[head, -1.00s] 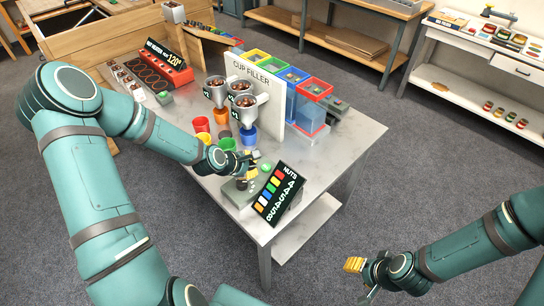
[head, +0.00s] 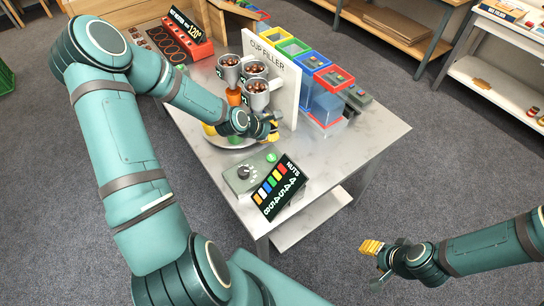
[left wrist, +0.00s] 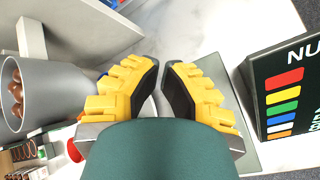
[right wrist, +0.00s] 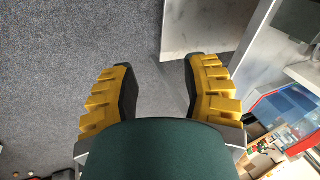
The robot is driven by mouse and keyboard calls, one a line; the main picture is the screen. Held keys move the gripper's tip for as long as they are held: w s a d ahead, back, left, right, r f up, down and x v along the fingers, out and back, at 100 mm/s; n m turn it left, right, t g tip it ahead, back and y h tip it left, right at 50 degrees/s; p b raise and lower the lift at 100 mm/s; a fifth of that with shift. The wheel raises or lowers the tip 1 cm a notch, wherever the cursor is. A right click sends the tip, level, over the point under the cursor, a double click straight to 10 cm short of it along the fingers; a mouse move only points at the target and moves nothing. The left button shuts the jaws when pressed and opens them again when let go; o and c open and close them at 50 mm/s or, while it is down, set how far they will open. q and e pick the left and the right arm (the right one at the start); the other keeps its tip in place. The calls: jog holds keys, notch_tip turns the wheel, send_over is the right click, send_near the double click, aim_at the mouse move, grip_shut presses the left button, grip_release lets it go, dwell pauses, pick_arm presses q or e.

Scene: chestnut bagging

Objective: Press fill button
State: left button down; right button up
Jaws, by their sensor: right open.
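A round green button (head: 271,157) sits on top of the grey control box (head: 232,185), beside a black dial (head: 243,172). I take it for the fill button. My left gripper (head: 272,127) is in the air behind the box, close to the cup filler panel (head: 283,85) and apart from the button. Its yellow fingers (left wrist: 161,75) come almost together at the tips, with nothing seen between them. The button is not visible in the left wrist view. My right gripper (head: 372,262) is open and empty over the floor, right of the table; its fingers (right wrist: 160,85) are wide apart.
Funnels of chestnuts (head: 256,86) stand beside my left gripper; one shows close in the left wrist view (left wrist: 40,95). An orange cup (head: 234,97) is below them. The tilted NUTS display (head: 281,187) stands right of the box. The table's right side (head: 350,150) is clear.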

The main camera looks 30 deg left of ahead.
pick_arm(q)
jog(key=b, duration=0.7)
send_over(272, 154)
notch_tip(272, 154, down, 8)
jog(key=shift+d, duration=0.1)
jog(key=shift+f, duration=0.4)
jog(key=shift+f, duration=0.1)
dwell(0.7)
jog(key=shift+f, duration=0.3)
jog(key=shift+f+b, duration=0.4)
jog(key=shift+b, duration=0.05)
dwell(0.6)
jog(key=shift+r, duration=0.1)
jog(key=shift+r+p, duration=0.7)
jog(key=shift+r, duration=0.05)
